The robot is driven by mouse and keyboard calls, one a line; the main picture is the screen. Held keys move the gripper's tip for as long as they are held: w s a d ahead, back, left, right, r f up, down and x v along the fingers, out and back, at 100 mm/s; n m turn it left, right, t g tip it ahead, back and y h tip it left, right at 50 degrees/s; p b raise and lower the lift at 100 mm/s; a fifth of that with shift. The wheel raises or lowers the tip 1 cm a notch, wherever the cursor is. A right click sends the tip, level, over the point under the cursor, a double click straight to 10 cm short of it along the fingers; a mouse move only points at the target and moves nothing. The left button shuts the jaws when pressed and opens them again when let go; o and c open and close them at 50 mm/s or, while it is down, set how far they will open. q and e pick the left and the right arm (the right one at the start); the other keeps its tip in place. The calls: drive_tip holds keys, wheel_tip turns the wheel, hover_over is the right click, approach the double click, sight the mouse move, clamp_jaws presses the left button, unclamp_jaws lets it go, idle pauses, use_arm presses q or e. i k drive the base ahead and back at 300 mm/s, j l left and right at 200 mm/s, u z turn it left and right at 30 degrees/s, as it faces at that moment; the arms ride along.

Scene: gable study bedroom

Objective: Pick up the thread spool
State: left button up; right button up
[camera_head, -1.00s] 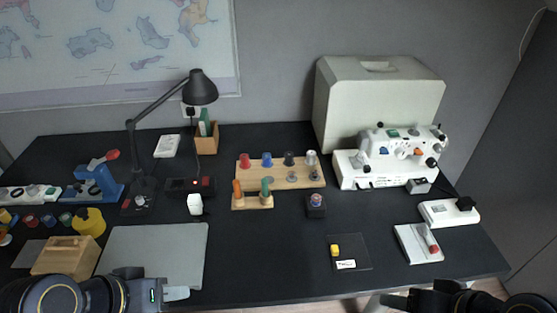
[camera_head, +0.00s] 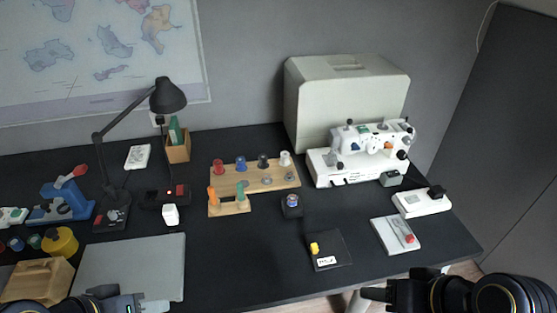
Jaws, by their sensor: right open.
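Several thread spools stand on a wooden rack (camera_head: 255,184) at mid-table: a red spool (camera_head: 218,167), a blue spool (camera_head: 241,163), a black spool (camera_head: 263,161) and a white spool (camera_head: 285,159). Another small spool-like piece (camera_head: 292,200) sits on a small black block, and a small yellow piece (camera_head: 314,248) lies on a dark mat (camera_head: 331,262). I cannot tell which is meant. My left gripper (camera_head: 155,306) is at the bottom edge by the grey mat, partly cut off; its jaw opening is unclear. My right gripper (camera_head: 368,294) is open and empty in front of the table's front edge, apart from all spools.
A white sewing machine (camera_head: 350,165) and its pale case (camera_head: 345,100) stand at the back right. A black lamp (camera_head: 167,97) and a blue tool (camera_head: 65,205) are left. A white tray (camera_head: 393,240) lies at front right. Dark table around the mat is clear.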

sight(263, 158)
drive_tip(key=i+l+u, duration=0.15)
drive_tip(key=u, duration=0.3)
drive_tip(key=i+l+u, duration=0.15)
drive_tip(key=u, duration=0.25)
drive_tip(key=l+u, duration=0.45)
drive_tip(key=i+j, duration=0.05)
drive_tip(key=j, duration=0.05)
